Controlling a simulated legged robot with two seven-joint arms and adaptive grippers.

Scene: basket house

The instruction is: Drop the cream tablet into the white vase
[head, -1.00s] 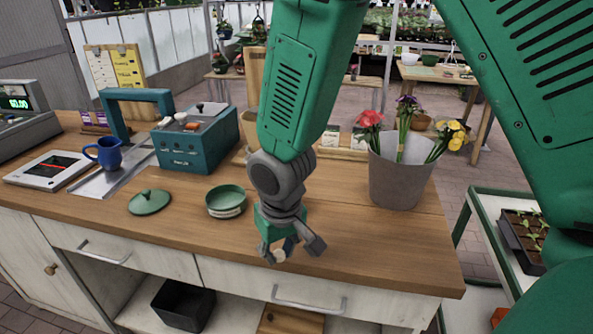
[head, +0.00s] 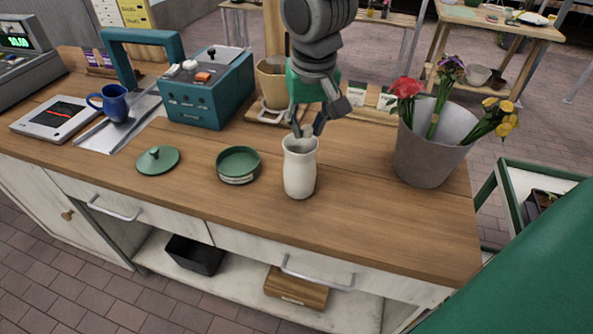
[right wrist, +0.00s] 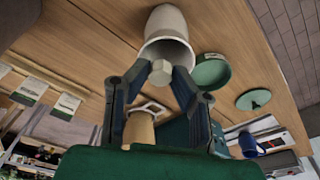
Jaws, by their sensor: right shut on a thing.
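The white vase (head: 299,178) stands upright on the wooden counter, right of the green bowl. In the right wrist view, the vase (right wrist: 167,20) shows with its open mouth facing the fingers. My right gripper (head: 308,131) points down just above the vase's mouth. Its fingertips are shut on the cream tablet (right wrist: 162,71), a small faceted disc that overlaps the edge of the mouth in the right wrist view. I cannot tell whether the tablet is inside the rim. My left gripper is not in view.
The green bowl (head: 238,175) and its lid (head: 157,168) lie left of the vase. A grey flower bucket (head: 428,155) stands to the right. Behind are a teal machine (head: 213,98) and a beige pot (head: 271,85). The front right counter is clear.

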